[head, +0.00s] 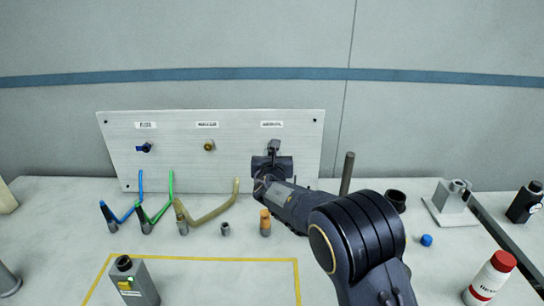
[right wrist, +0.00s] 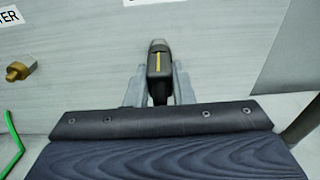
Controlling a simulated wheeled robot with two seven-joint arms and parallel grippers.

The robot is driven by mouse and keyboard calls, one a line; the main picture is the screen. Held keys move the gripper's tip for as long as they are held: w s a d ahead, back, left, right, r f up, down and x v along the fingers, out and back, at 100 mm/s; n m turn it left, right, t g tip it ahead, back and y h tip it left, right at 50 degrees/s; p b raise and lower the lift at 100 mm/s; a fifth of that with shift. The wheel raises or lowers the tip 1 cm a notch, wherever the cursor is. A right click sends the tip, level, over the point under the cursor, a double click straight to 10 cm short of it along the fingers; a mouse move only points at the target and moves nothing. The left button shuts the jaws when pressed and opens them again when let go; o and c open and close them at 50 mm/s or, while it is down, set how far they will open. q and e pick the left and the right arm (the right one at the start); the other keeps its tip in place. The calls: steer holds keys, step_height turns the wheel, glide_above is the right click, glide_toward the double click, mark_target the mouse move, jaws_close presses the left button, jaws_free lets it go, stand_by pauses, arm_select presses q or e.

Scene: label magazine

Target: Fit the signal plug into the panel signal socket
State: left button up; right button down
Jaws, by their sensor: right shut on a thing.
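The signal plug (right wrist: 158,78) is a dark body with a yellow stripe and a grey tip. My right gripper (right wrist: 160,88) is shut on it, one grey finger on each side. The plug points at the pale upright panel (head: 170,175), below its right-hand label (head: 272,124). In the head view my right gripper (head: 273,148) is at the panel's face and covers that spot. The panel signal socket is hidden, so I cannot tell whether the plug's tip is inside it. My left gripper is not in view.
The panel also bears a blue fitting (head: 145,147) and a brass fitting (head: 209,145). Blue, green and tan hoses (head: 215,215) stand before it. A dark post (head: 347,173) rises right of my arm.

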steer(key=shift+w, duration=0.2)
steer(key=c, duration=1.2)
jaws_free()
steer(key=shift+o, duration=0.2)
steer(key=s+b, duration=0.1)
steer(key=s, duration=0.6)
steer(key=shift+s+r+b, duration=0.35)
steer(key=shift+r, duration=0.1)
